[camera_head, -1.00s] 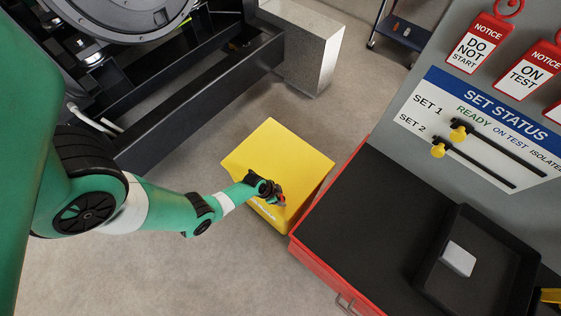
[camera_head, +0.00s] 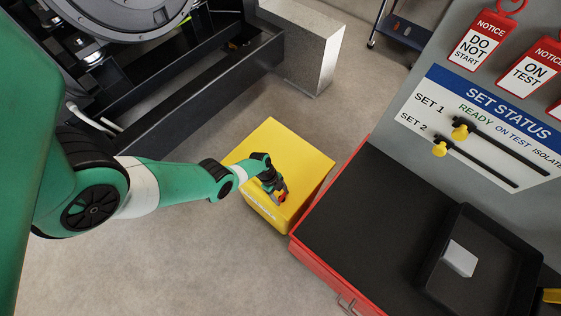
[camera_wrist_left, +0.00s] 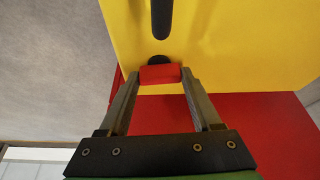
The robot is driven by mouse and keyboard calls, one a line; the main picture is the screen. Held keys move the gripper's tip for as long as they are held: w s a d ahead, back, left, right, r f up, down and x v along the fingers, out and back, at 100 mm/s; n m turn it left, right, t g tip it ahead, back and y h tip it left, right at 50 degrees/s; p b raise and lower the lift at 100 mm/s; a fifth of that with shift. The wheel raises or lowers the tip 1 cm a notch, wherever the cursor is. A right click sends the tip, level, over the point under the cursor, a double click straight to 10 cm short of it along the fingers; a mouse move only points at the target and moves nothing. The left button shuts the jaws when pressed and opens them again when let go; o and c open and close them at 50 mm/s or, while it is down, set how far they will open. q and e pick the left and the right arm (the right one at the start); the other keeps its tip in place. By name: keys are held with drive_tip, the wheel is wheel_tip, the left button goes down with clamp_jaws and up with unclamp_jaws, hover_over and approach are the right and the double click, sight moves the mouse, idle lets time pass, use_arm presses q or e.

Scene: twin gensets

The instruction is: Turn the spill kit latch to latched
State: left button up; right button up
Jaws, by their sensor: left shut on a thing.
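The spill kit is a yellow box (camera_head: 285,150) on the floor beside the red cabinet. In the left wrist view its yellow face (camera_wrist_left: 240,45) fills the upper right. The latch shows there as a red piece (camera_wrist_left: 160,74) in front of a dark round base. My left gripper (camera_wrist_left: 159,80) is shut on this red latch, one finger on each side. In the head view my left gripper (camera_head: 280,196) is at the near part of the yellow box, with a bit of red at its tip. The latch's marks cannot be read. My right gripper is not in view.
A red cabinet with a black top (camera_head: 370,215) stands right of the box, carrying a black tray (camera_head: 435,290). A grey status panel (camera_head: 440,75) rises behind it. A black genset frame (camera_head: 200,95) and a concrete block (camera_head: 305,50) stand behind. Floor left of the box is clear.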

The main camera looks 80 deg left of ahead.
use_arm(q)
drive_tip(key=shift+m, duration=0.7)
drive_tip(key=o, duration=1.4)
drive_tip(key=p+v, duration=1)
drive_tip(key=v, duration=0.1)
drive_tip(key=shift+w+a+r, duration=0.15)
drive_tip(key=shift+a+r, duration=0.1)
